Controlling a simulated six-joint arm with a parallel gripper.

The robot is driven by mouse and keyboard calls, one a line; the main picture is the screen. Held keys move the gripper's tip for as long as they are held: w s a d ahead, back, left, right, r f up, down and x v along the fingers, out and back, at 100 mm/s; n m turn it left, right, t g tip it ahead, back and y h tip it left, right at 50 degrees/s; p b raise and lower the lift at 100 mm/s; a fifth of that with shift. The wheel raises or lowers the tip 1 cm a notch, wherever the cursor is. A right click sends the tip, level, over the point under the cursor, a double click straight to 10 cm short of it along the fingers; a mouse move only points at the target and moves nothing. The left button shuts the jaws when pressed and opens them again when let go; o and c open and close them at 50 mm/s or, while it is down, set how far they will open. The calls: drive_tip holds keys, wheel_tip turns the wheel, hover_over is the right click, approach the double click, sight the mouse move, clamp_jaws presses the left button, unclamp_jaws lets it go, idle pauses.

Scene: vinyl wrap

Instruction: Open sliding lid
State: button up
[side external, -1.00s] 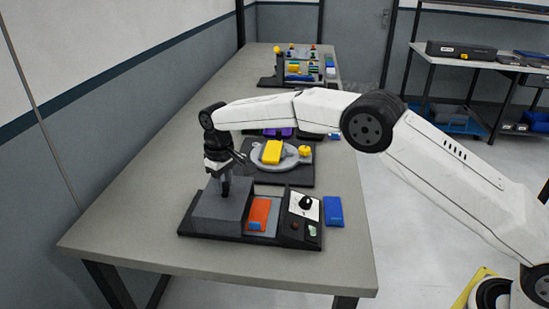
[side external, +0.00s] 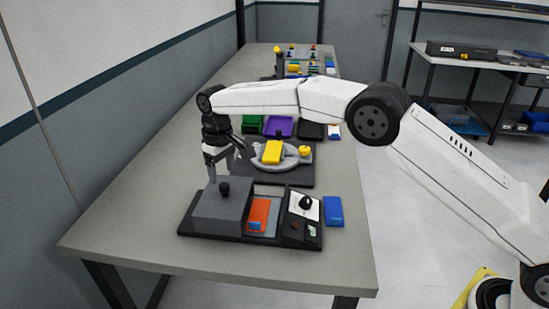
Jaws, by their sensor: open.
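The sliding lid (side external: 222,211) is a grey block with a black knob (side external: 224,188) on top, on the left part of a black base (side external: 270,238). To the right of the lid, an opening shows an orange-red piece (side external: 259,211) with a small blue item (side external: 255,226) at its front. My gripper (side external: 212,180) is open and empty. It appears behind and above the lid, apart from the knob; its fingertips are small and partly hard to make out.
A white dial panel (side external: 305,204) is on the base's right end, with a blue block (side external: 333,211) beside it. Behind are a grey round fixture with a yellow block (side external: 271,152), and green (side external: 252,123) and purple (side external: 279,127) trays. The table's left front is clear.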

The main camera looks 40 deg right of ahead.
sight(225, 185)
drive_tip(key=shift+r, duration=2)
drive_tip(key=shift+s+d+f+n+t+y, duration=0.1)
drive_tip(key=shift+s+d+n+t+y, duration=0.1)
drive_tip(key=shift+n+t+y, duration=0.5)
drive_tip(key=shift+s+d+n+y, duration=0.25)
drive_tip(key=shift+d+n+y, duration=0.05)
drive_tip(key=shift+n, duration=0.5)
drive_tip(key=shift+s+d+f+n+t+y, duration=0.2)
drive_tip(key=shift+s+d+n+t+y, duration=0.4)
drive_tip(key=shift+s+d+n+t, duration=0.4)
drive_tip(key=shift+w+a+f, duration=0.1)
drive_tip(key=shift+a+f, duration=0.05)
drive_tip(key=shift+a, duration=0.05)
drive_tip(key=shift+x, duration=3.75)
clamp_jaws()
